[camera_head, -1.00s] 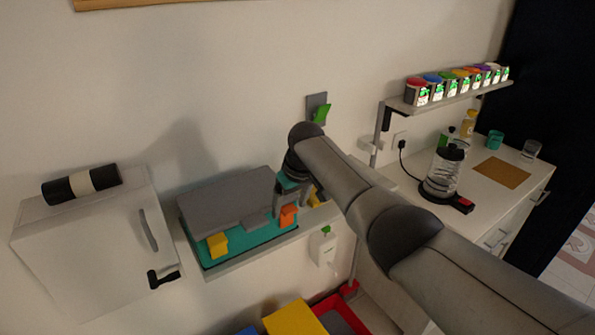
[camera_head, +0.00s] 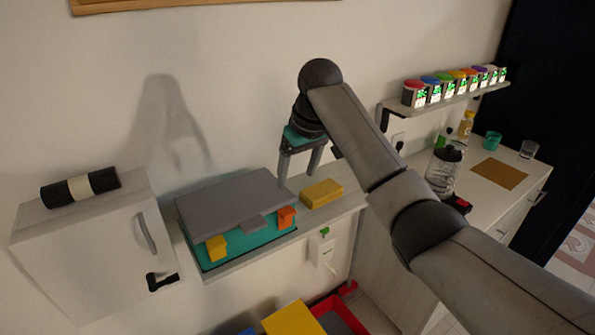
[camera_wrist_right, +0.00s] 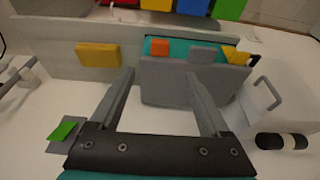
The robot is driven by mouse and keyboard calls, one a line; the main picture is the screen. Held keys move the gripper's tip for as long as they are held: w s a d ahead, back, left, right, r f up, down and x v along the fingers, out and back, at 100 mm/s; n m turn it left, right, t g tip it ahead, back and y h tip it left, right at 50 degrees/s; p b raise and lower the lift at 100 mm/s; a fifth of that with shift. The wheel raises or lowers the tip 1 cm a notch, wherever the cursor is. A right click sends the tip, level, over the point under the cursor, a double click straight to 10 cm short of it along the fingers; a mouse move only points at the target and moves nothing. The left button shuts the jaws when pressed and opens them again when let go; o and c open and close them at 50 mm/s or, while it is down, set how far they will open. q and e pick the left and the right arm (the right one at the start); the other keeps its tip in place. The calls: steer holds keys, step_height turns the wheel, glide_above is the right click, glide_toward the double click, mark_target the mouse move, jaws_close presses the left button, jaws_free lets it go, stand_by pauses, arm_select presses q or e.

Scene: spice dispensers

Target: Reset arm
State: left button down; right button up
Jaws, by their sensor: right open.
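My right gripper (camera_head: 298,176) hangs open and empty, fingers down, in front of the wall and above the right part of the narrow shelf (camera_head: 345,203). In the right wrist view its two spread fingers (camera_wrist_right: 160,78) have nothing between them. Below it on the shelf is a yellow block (camera_head: 321,193), also in the right wrist view (camera_wrist_right: 98,55). To the left is a teal box with a grey lid (camera_head: 228,198), with a yellow clip (camera_head: 216,247) and an orange clip (camera_head: 287,217) at its front. My left gripper is not in view.
A white cabinet (camera_head: 90,250) with a black-and-white roll (camera_head: 80,188) on top stands at the left. Several spice jars (camera_head: 450,84) line a wall shelf at the right. Below it, a clear kettle (camera_head: 443,172) stands on a counter. Colored bins are at the bottom.

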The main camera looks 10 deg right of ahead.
steer(key=s+d+f+m+b, duration=0.1)
steer(key=s+f+b, duration=0.15)
steer(key=f, duration=1.15)
steer(key=s+d+f+m+b, duration=0.1)
steer(key=f+b, duration=0.2)
steer(key=f, duration=1.1)
steer(key=s+d+f+b, duration=0.1)
steer(key=s+f, duration=0.3)
steer(key=f, duration=0.3)
steer(key=s+d+f+g+b, duration=0.15)
steer(key=s+f, duration=0.25)
steer(key=f, duration=0.4)
steer(key=s+f+t+b, duration=0.1)
steer(key=s+f+b, duration=0.1)
steer(key=s+f, duration=0.35)
steer(key=s+d+f+g+h+b, duration=0.1)
steer(key=s+d+f+b, duration=0.25)
steer(key=s+f, duration=1.45)
steer(key=s+f+b, duration=0.2)
steer(key=s+f, duration=0.1)
steer(key=s, duration=0.6)
steer(key=s+f+b, duration=0.1)
steer(key=s+f, duration=0.2)
steer(key=s, duration=0.6)
steer(key=shift+s+f+g+b, duration=0.3)
steer(key=shift+f+g+b, duration=0.05)
steer(key=shift+f, duration=0.05)
